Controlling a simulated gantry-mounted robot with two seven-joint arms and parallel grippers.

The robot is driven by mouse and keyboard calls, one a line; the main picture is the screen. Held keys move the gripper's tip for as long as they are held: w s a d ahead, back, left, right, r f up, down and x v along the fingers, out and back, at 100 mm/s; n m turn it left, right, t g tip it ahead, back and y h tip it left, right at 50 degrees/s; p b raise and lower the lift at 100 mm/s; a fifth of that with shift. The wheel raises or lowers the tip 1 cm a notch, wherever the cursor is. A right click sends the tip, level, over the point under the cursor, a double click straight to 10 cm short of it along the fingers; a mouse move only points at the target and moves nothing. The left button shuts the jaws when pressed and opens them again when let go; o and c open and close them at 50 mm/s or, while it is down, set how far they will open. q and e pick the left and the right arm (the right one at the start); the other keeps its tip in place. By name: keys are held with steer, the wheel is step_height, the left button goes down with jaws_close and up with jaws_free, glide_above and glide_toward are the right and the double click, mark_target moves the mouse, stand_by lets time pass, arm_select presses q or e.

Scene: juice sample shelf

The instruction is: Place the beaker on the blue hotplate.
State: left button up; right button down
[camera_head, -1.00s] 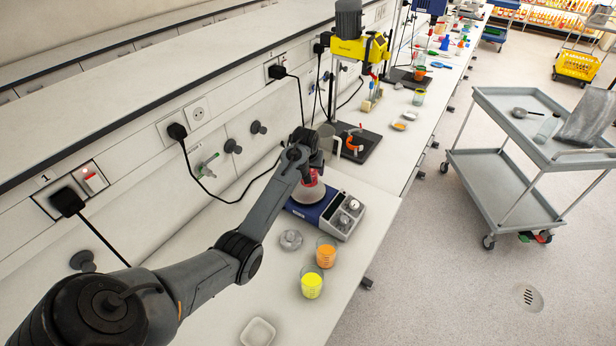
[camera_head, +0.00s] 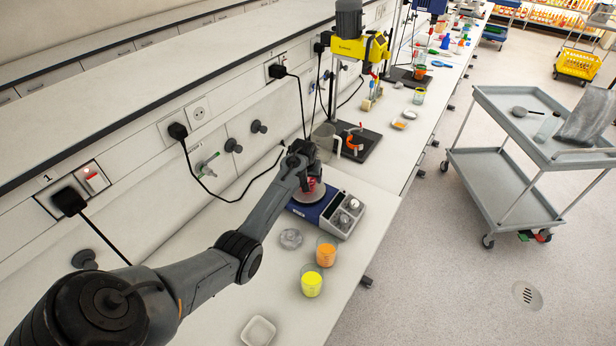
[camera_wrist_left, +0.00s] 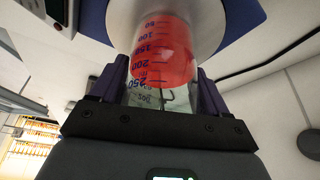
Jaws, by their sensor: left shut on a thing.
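The beaker with red liquid and blue measuring marks (camera_wrist_left: 165,50) is between the fingers of my left gripper (camera_wrist_left: 161,85), which is shut on it. In the head view the beaker (camera_head: 311,187) is mostly hidden below my left gripper (camera_head: 308,175). It is over the pale round plate of the blue hotplate (camera_head: 315,208). The plate also shows in the wrist view (camera_wrist_left: 215,15), close behind the beaker's base. I cannot tell whether base and plate touch. My right gripper is not in view.
A yellow-filled beaker (camera_head: 312,284) and an orange-filled beaker (camera_head: 326,252) stand in front of the hotplate, near a clear round dish (camera_head: 291,239). A white dish (camera_head: 258,331) lies nearer. A grey jug (camera_head: 324,141) stands behind the hotplate.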

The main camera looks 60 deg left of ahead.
arm_select(q)
steer(key=o, duration=1.2)
steer(key=v, duration=1)
steer(key=shift+r, duration=0.4)
steer(key=shift+s+d+r, duration=0.2)
steer(key=shift+r, duration=0.4)
